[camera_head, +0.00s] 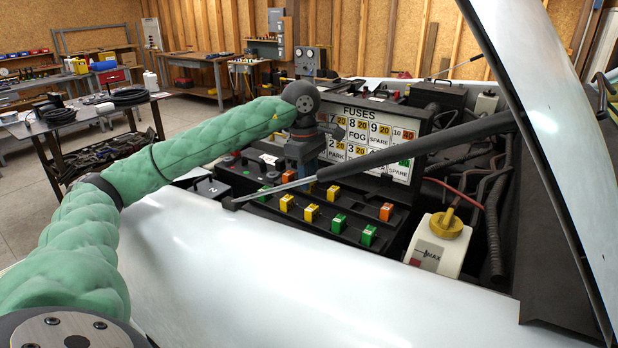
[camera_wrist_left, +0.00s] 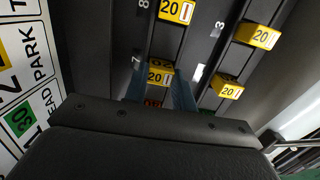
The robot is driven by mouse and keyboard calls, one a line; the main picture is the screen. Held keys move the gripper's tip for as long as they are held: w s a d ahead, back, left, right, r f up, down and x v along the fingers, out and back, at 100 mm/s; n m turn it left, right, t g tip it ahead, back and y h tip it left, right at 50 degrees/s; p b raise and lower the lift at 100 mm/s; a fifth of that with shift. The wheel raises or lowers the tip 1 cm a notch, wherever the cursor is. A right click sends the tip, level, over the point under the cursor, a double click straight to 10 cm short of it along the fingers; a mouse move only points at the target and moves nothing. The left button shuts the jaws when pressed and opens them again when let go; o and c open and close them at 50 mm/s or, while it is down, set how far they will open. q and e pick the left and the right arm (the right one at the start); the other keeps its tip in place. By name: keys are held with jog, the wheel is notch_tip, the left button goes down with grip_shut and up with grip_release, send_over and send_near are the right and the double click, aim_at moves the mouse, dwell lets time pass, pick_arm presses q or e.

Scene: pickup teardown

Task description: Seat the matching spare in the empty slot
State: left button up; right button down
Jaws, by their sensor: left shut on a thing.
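My left gripper (camera_head: 306,172) points down over the back row of the black fuse box in the head view. In the left wrist view its blue fingers (camera_wrist_left: 161,88) are shut on a yellow fuse (camera_wrist_left: 159,77) marked 20, beside the printed 7. Whether this fuse is fully in its slot I cannot tell. A red-orange piece (camera_wrist_left: 152,103) shows partly below it. Another yellow fuse (camera_wrist_left: 176,11) stands by the 8. Two yellow fuses (camera_wrist_left: 257,35) stand in the neighbouring row. The FUSES chart (camera_head: 365,150) stands behind the box. My right gripper is not in view.
A dark hood strut (camera_head: 420,148) crosses in front of the chart and fuse box. The raised hood (camera_head: 535,110) is at the right. A white reservoir with a yellow cap (camera_head: 440,245) stands right of the box. The white fender (camera_head: 250,270) lies clear in front.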

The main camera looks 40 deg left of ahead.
pick_arm(q)
jog(key=o, duration=1)
jog(key=shift+r+b, duration=0.35)
jog(key=shift+r, duration=0.2)
jog(key=r, duration=0.1)
jog(key=r+b, duration=0.1)
jog(key=r, duration=0.2)
jog(key=shift+a+r+b, duration=0.2)
jog(key=shift+a+b, duration=0.05)
jog(key=shift+b, duration=0.05)
jog(key=shift+s+a+r, duration=0.1)
jog(key=shift+a+r, duration=0.05)
jog(key=shift+r, duration=0.95)
